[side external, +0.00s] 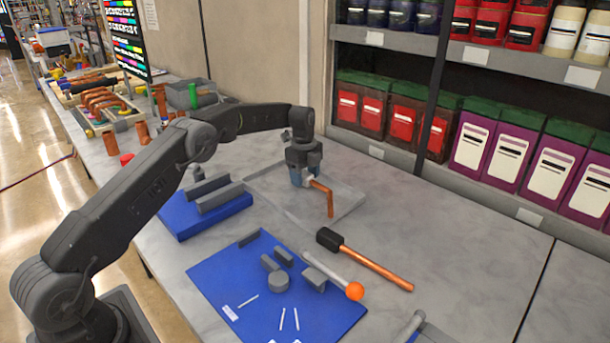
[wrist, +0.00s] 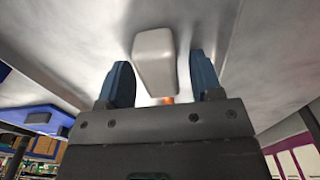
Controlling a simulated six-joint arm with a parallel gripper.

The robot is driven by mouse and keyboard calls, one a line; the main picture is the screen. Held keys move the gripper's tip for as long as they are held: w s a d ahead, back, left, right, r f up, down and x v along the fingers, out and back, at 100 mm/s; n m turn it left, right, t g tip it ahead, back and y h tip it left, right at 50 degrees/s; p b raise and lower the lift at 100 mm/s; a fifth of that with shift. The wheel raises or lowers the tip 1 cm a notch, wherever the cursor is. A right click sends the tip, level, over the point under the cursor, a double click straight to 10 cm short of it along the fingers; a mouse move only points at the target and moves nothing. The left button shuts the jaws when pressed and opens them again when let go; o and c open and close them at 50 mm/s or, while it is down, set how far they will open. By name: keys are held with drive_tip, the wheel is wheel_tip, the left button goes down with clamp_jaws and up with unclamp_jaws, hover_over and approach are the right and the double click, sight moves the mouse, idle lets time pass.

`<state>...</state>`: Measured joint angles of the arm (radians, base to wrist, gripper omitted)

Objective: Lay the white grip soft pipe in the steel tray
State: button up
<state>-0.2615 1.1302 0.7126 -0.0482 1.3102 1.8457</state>
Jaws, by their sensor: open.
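The soft pipe (side external: 328,199) is a bent copper-coloured piece that appears to lie in the steel tray (side external: 262,195), a shallow grey tray on the bench. Its white grip (wrist: 154,60) shows in the wrist view as a pale block, with a small orange bit below it. My gripper (side external: 299,178) is low over the tray at the pipe's grip end. In the wrist view its two blue fingers (wrist: 161,70) are apart, one on each side of the grip, with a gap on both sides. In the side view the fingers partly hide the grip.
A blue mat (side external: 215,275) with grey parts lies nearer the camera. A blue block with grey rails (side external: 215,200) stands left of the tray. A black-headed hammer (side external: 365,260) lies at the tray's near right. Shelves of boxes (side external: 490,145) stand behind.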

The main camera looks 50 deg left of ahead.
drive_tip(key=r, duration=1)
drive_tip(key=shift+w+a+r, duration=0.1)
drive_tip(key=shift+a+r, duration=0.05)
drive_tip(key=shift+a, duration=0.1)
drive_tip(key=s+d+r+n+t, duration=0.1)
drive_tip(key=s+d+r+n, duration=0.1)
drive_tip(key=r, duration=0.4)
drive_tip(key=s+d+r+n, duration=0.2)
drive_tip(key=r, duration=0.4)
drive_tip(key=s+d+r+n+t, duration=0.2)
drive_tip(key=s+d+r+n, duration=0.35)
drive_tip(key=s, duration=0.45)
drive_tip(key=s+d+n+t, duration=0.1)
drive_tip(key=s+d+n, duration=0.3)
drive_tip(key=s, duration=1)
drive_tip(key=s+d+f+n+t, duration=0.1)
drive_tip(key=s+f+n, duration=0.3)
drive_tip(key=s+f, duration=0.5)
drive_tip(key=shift+s+d+t+y, duration=0.3)
drive_tip(key=shift+s+d, duration=0.4)
drive_tip(key=shift+s, duration=1.25)
drive_tip(key=shift+n, duration=0.25)
